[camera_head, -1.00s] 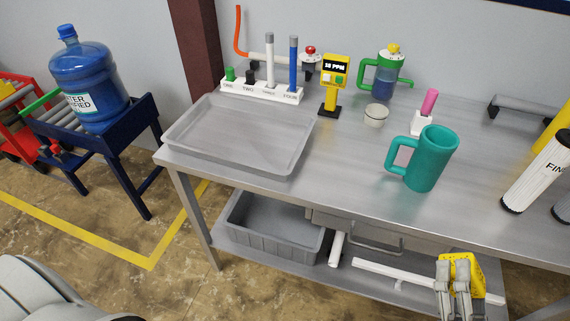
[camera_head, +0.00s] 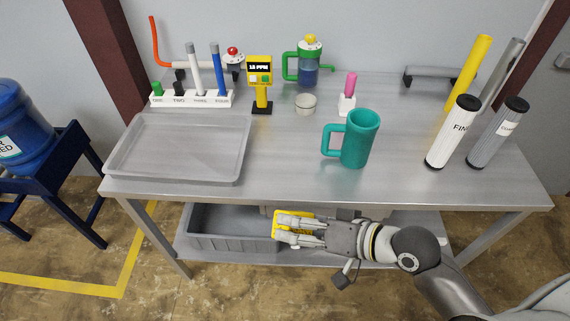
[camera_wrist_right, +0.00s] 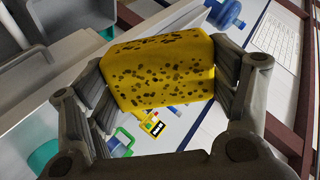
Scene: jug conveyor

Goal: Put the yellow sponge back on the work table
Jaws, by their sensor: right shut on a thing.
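The yellow sponge (camera_head: 291,223) is held in my right gripper (camera_head: 298,234), low in front of the work table's front edge in the head view. In the right wrist view the sponge (camera_wrist_right: 160,72), yellow with dark pores, sits between the two fingers of the right gripper (camera_wrist_right: 158,85), which touch its sides. The work table (camera_head: 285,165) is grey metal, with its top above the sponge. Its front middle is bare. My left gripper is not in view.
A grey bin (camera_head: 230,240) sits on the lower shelf.

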